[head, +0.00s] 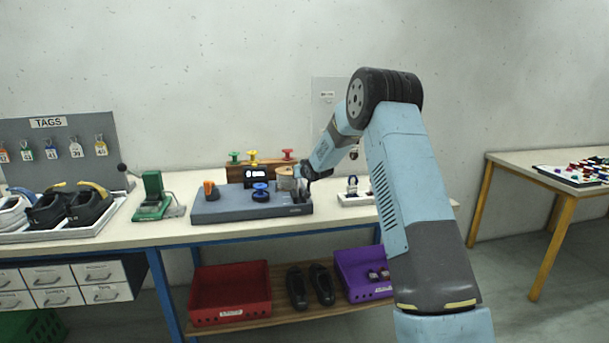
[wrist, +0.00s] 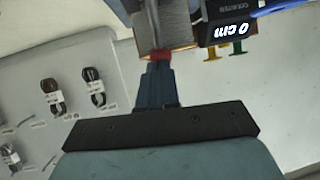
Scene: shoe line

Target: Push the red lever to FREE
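The red lever shows in the wrist view only as a small red end (wrist: 161,54), right at the tips of my gripper (wrist: 158,66). The fingers look closed together and touch or almost touch it; I cannot tell which. In the head view my gripper (head: 302,173) is at the right end of the grey machine (head: 225,209), beside a tan spool (head: 285,180), and the lever cannot be made out there. No FREE marking is readable.
The machine also carries an orange knob (head: 210,190) and a blue handwheel (head: 261,193). Behind stands a rack (head: 238,173) with green, yellow and red pegs. A green press (head: 153,197) is left.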

